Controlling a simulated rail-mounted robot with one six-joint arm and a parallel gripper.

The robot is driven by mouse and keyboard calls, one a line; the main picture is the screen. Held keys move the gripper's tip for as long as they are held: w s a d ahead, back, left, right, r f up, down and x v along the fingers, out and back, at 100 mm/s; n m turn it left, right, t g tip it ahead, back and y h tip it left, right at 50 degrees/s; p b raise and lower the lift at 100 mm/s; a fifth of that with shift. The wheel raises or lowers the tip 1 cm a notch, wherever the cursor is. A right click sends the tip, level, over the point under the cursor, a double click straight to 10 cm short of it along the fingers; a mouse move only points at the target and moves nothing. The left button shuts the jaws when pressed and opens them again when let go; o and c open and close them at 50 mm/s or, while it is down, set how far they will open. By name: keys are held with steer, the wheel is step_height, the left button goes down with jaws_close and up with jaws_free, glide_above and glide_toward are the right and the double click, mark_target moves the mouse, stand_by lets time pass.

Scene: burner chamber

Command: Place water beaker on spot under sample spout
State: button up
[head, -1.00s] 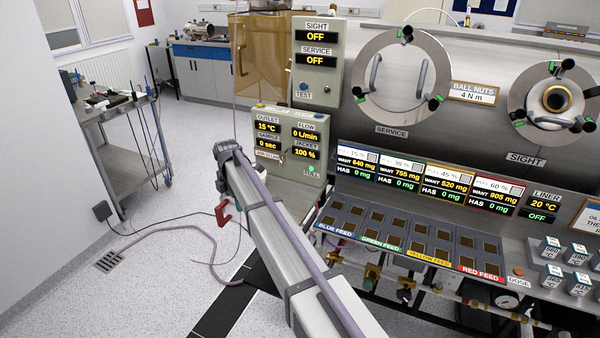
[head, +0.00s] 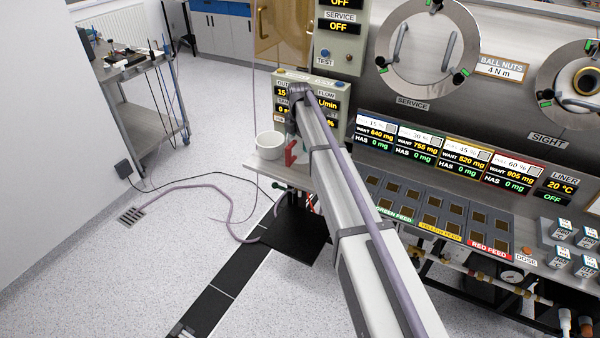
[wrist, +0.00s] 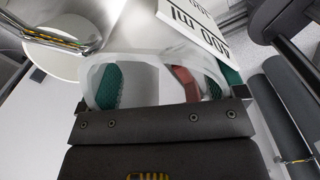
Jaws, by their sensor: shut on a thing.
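In the wrist view my gripper (wrist: 160,88) is shut on a clear beaker (wrist: 142,60). Its green finger pads show through or beside the glass, with a red part between them. The water level cannot be told. In the head view my gripper (head: 292,152) hangs at the arm's end by the left end of the bench, and the beaker is hard to make out there. A metal tube with yellow-black stripes (wrist: 50,40), perhaps the sample spout, shows at the wrist view's upper left.
A white round vessel (head: 270,147) stands left of my gripper at the bench corner. The outlet and sample panel (head: 335,90) rises behind. Open floor lies left.

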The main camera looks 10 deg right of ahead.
mark_target(299, 155)
step_height(299, 155, down, 8)
steer(key=b, duration=0.5)
steer(key=shift+r, duration=0.55)
steer(key=shift+c, duration=0.4)
steer(key=shift+f, duration=0.25)
steer(key=o, duration=0.8)
steer(key=shift+r, duration=0.15)
